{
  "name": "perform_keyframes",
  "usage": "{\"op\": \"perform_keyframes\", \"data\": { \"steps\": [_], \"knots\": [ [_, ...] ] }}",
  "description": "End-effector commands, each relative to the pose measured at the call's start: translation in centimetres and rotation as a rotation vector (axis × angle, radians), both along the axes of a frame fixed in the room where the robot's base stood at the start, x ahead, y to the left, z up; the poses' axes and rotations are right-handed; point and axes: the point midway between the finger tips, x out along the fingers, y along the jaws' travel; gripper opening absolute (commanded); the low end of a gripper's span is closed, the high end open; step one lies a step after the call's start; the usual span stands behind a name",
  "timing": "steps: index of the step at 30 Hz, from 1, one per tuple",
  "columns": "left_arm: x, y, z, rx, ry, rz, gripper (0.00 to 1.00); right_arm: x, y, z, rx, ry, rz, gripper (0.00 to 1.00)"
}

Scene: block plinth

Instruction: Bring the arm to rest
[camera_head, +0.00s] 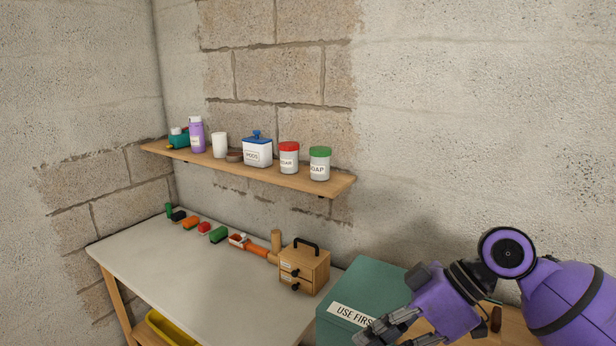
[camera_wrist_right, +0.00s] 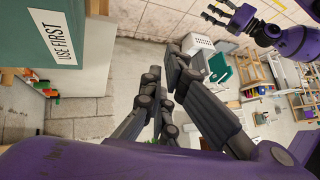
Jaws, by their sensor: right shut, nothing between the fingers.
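My right arm comes in from the right in the head view, bent, with its right gripper (camera_head: 378,330) low at the bottom edge, in front of the green box labelled USE FIRST (camera_head: 345,297). In the right wrist view the fingers of this gripper (camera_wrist_right: 162,82) are closed together with nothing between them. The green box also shows at the upper left of that view (camera_wrist_right: 85,25), apart from the fingers. My left gripper (camera_wrist_right: 213,12) shows small at the top right of the wrist view, its fingers apart and empty; it is not in the head view.
A wall shelf (camera_head: 335,183) holds jars, bottles and a blue-lidded tub. The white table (camera_head: 190,280) has a row of small coloured items and a wooden drawer box (camera_head: 305,268). A yellow bin (camera_head: 165,328) is beneath. The table's front area is clear.

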Motion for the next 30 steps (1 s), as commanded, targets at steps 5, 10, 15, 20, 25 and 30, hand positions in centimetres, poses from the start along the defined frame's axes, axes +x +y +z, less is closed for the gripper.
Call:
{"op": "perform_keyframes", "data": {
  "steps": [5, 10, 15, 20, 25, 30],
  "knots": [
    [-0.4, 0.3, -0.2, 0.005, 0.007, -0.002, 0.51, -1.7, 7.0, 0.6, 0.174, 0.035, 0.080, 0.00],
    [-0.9, 0.7, -0.3, 0.013, 0.016, -0.006, 0.51, -3.3, 11.9, 1.8, 0.300, 0.062, 0.138, 0.00],
    [-1.1, 0.7, -0.4, 0.014, 0.018, -0.007, 0.51, -2.4, 12.5, -1.1, 0.330, 0.080, 0.034, 0.00],
    [-1.0, 0.8, -0.4, 0.017, 0.017, -0.008, 0.51, -0.3, 10.0, -7.2, 0.286, 0.072, -0.174, 0.00],
    [-0.8, 0.5, -0.3, 0.010, 0.015, -0.005, 0.51, 0.6, 5.3, -15.2, 0.202, 0.046, -0.416, 0.00],
    [-0.4, 0.2, -0.2, 0.004, 0.007, 0.000, 0.51, -1.2, -2.0, -24.4, 0.060, -0.019, -0.663, 0.00]
  ]
}}
